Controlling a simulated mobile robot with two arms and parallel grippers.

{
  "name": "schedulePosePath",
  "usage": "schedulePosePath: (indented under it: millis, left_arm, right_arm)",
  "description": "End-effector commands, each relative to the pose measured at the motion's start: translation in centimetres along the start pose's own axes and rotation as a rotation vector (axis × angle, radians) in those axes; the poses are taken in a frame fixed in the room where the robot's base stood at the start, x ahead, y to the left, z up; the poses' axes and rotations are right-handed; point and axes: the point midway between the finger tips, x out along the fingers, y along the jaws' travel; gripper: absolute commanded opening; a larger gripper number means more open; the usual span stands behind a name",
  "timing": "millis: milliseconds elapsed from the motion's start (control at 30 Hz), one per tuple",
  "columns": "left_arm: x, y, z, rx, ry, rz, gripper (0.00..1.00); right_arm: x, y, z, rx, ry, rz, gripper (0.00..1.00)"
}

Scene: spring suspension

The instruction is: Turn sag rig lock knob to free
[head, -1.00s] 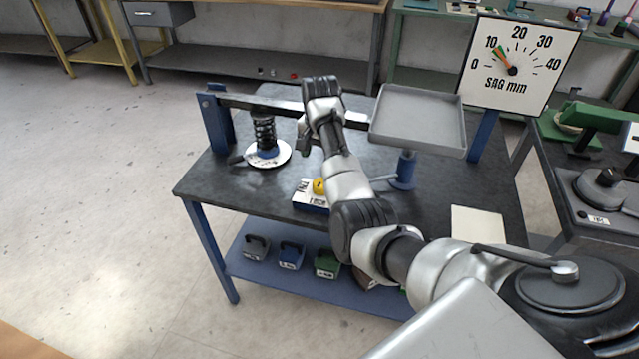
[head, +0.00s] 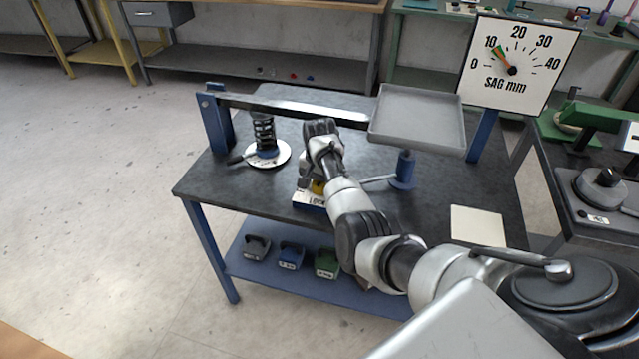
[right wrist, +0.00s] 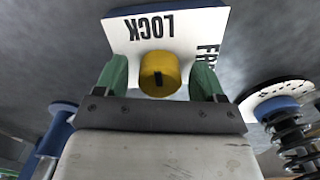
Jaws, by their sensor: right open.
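The yellow lock knob (right wrist: 160,74) sits on a white plate (right wrist: 165,38) lettered LOCK and, partly hidden, FREE. A dark mark shows on the knob. My right gripper (right wrist: 163,78) is open, with a green finger on each side of the knob. I cannot tell whether the fingers touch it. In the head view the right gripper (head: 312,180) is over the knob's blue-and-white block (head: 309,199), and the knob is mostly hidden. The left gripper is not in view.
The sag rig's beam (head: 290,106) runs above the table behind my arm. The coil spring (head: 264,133) stands left of the gripper, the grey tray (head: 418,118) to its right. The SAG mm dial (head: 517,65) reads about 10. Weights (head: 291,255) sit on the lower shelf.

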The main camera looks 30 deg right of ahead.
Motion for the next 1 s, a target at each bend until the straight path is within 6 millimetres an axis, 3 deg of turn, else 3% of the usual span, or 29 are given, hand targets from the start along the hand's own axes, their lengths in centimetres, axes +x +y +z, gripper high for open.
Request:
schedulePosePath:
  millis: [67,400,767,1000]
  left_arm:
    - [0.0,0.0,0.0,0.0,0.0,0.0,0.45]
    - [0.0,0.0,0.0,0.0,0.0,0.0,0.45]
    - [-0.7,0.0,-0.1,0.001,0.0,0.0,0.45]
    - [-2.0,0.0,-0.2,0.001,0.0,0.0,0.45]
  right_arm:
    - [0.0,0.0,0.0,0.0,0.0,0.0,0.69]
    - [0.0,0.0,0.0,0.0,0.0,0.001,0.2]
    - [-0.2,0.0,0.0,0.067,-0.001,0.002,0.2]
    - [-0.4,0.0,0.0,0.234,0.0,0.002,0.2]
